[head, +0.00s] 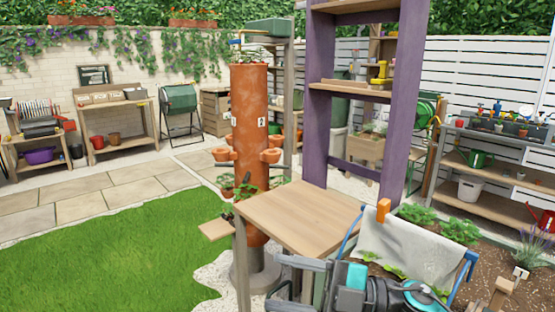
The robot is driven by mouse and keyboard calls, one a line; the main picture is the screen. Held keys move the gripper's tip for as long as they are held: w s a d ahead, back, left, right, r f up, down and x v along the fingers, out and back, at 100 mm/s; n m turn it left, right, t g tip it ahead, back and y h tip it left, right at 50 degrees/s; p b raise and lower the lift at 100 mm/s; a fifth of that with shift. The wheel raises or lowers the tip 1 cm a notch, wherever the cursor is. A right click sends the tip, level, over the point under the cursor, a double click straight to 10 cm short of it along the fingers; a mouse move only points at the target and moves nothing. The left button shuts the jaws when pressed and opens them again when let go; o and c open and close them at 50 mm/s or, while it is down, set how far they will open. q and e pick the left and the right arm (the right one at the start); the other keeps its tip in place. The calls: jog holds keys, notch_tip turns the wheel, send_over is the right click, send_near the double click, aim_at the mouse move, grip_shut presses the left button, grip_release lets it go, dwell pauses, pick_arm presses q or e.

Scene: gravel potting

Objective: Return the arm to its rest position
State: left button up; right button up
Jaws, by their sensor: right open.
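My right arm comes in at the bottom edge, right of the middle. Its gripper (280,283) points left, with its grey jaws open and nothing seen between them. It shows just in front of and below the front edge of the wooden potting table (305,212). The table top is bare. I cannot tell how far the gripper is from the table. My left gripper is not in view.
A terracotta tower planter (249,115) stands behind the table's left side. A purple shelf post (398,110) rises behind it. At right, a white cloth (408,250) hangs on a blue frame over a planted soil bed (520,285). Lawn (110,260) lies open at left.

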jog(key=w+d+f+m+t+h, duration=0.1)
jog(key=d+f+m+t+h, duration=0.45)
jog(key=m+t, duration=0.35)
jog(key=d+f+m+t+h, duration=0.4)
jog(key=f+m+t+h, duration=0.25)
jog(key=m, duration=0.45)
jog(key=s+d+f+m+g+h, duration=0.2)
jog(key=s+d+f+g+h, duration=0.1)
jog(key=s+f, duration=0.3)
jog(key=s+d+f+m+g+h+p, duration=0.1)
jog(key=s+d+f+m+g+h, duration=0.2)
jog(key=s+f, duration=0.4)
notch_tip(320, 180, down, 4)
jog(key=shift+d, duration=0.25)
jog(key=shift+g, duration=0.25)
